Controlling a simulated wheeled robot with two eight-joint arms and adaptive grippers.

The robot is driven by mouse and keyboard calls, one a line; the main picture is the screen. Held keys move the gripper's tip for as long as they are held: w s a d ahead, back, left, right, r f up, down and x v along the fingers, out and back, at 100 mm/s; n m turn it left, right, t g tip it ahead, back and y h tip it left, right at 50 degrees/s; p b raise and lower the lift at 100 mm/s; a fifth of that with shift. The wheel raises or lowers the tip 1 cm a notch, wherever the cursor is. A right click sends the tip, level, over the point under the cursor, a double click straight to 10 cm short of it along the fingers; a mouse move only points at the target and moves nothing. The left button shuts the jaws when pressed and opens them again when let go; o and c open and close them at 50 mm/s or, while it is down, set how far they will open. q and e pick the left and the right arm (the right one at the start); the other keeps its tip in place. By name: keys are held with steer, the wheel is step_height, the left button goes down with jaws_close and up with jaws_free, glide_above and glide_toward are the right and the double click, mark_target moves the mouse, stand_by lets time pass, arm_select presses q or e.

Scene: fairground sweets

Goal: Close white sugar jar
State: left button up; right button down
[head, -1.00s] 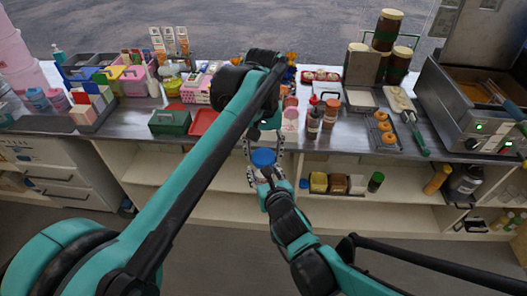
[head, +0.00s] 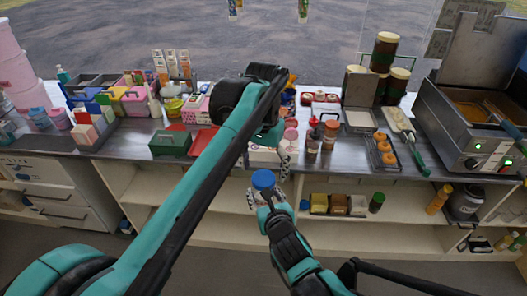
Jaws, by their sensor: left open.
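The jar with a round blue lid (head: 263,179) is in front of the counter's edge, in mid-air. The lid is at the top and appears to sit on the jar; its body is small and mostly hidden, so the seal cannot be judged. My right gripper (head: 264,199) comes up from below and appears shut around the jar under the lid. My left gripper (head: 287,160) is open and empty, a little above and to the right of the lid, apart from it. Its wrist hides part of the counter behind.
The steel counter carries a green box (head: 170,142), a pink basket (head: 136,97), sauce bottles (head: 330,135), a tray of doughnuts (head: 384,150) and a fryer (head: 470,125). Below it, the open shelf (head: 400,214) holds several small jars. Free air lies in front.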

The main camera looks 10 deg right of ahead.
arm_select(q)
step_height(320, 180, up, 10)
stand_by(0.3)
steer(key=shift+f, duration=0.15)
steer(key=s+a+f+n+t, duration=0.2)
steer(key=a+f, duration=0.1)
steer(key=a, duration=0.4)
steer(key=s+a+f+n+t, duration=0.1)
steer(key=s+a+f, duration=0.1)
steer(key=a+f, duration=0.35)
steer(key=s+a+f+n+t, duration=0.3)
steer(key=s+a+f+t, duration=0.1)
steer(key=s+a+f, duration=0.6)
steer(key=a+f, duration=0.3)
steer(key=shift+f+n, duration=0.4)
steer(key=shift+a, duration=0.1)
arm_select(e)
steer(key=shift+d, duration=0.1)
